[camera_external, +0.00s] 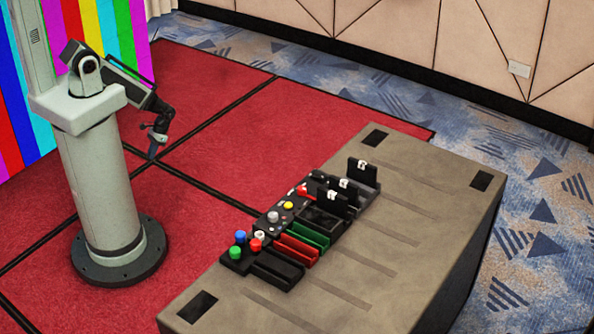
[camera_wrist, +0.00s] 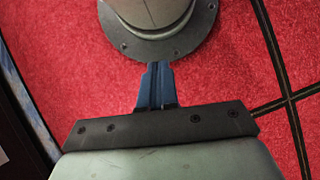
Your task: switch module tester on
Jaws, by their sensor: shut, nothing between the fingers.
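A row of black control modules (camera_external: 297,221) lies on the grey case top, with several coloured buttons and knobs in red, green, blue, yellow and white. I cannot tell which of these is the module tester or its switch. My gripper (camera_external: 153,154) hangs in the air above the red carpet, left of the case and well apart from the modules. In the wrist view my gripper (camera_wrist: 156,66) shows blue fingers pressed together and empty, pointing toward my own base. No module is in the wrist view.
The grey case (camera_external: 400,235) has dark recesses near its corners and bare room right of the modules. Red (camera_external: 303,246) and green (camera_external: 311,233) trays lie among the modules. Upright black plates (camera_external: 362,171) stand at the row's far end. A striped video wall (camera_external: 115,25) is behind my arm.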

